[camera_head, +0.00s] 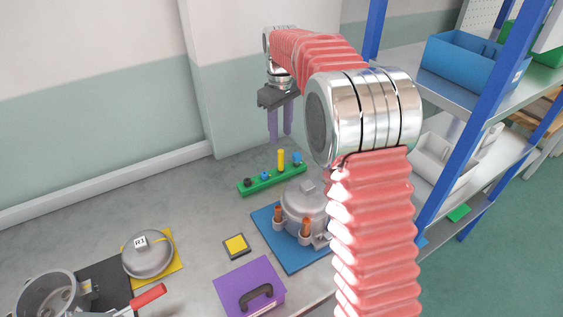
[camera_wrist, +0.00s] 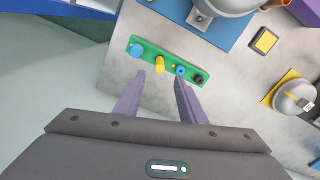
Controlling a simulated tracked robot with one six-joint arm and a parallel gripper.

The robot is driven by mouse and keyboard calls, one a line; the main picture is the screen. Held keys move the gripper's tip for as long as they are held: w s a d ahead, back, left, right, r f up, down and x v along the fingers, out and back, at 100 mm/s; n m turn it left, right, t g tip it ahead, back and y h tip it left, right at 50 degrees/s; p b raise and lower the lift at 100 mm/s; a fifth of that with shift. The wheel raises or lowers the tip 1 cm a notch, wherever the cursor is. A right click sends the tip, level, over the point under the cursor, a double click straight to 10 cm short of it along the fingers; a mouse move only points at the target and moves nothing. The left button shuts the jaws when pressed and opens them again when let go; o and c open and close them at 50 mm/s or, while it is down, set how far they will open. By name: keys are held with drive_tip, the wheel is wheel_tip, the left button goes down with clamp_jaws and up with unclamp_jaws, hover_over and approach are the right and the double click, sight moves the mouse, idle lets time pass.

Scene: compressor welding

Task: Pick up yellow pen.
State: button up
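The yellow pen (camera_head: 281,160) stands upright in a green holder (camera_head: 262,184) near the back of the bench. In the wrist view the pen (camera_wrist: 160,65) is seen from above, in the green holder (camera_wrist: 136,45), between a blue item and a smaller blue item. My gripper (camera_head: 280,140) is above and just behind the holder, with its purple fingers pointing down. In the wrist view my gripper (camera_wrist: 160,77) has its fingers spread apart with nothing between them, and the pen lies just past the fingertips.
Blue items (camera_head: 297,158) and a dark item (camera_head: 248,183) share the holder. A metal compressor (camera_head: 303,205) stands on a blue mat (camera_head: 272,233) in front. A purple box (camera_head: 238,284) and a yellow-black square (camera_head: 237,246) lie nearby. A blue-posted shelf (camera_head: 478,135) stands right.

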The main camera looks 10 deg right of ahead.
sight(281, 150)
wheel_tip(281, 150, down, 8)
drive_tip(key=shift+f, duration=0.1)
idle(0.5)
drive_tip(key=shift+f, duration=2.55)
drive_tip(key=shift+c, duration=0.6)
clamp_jaws()
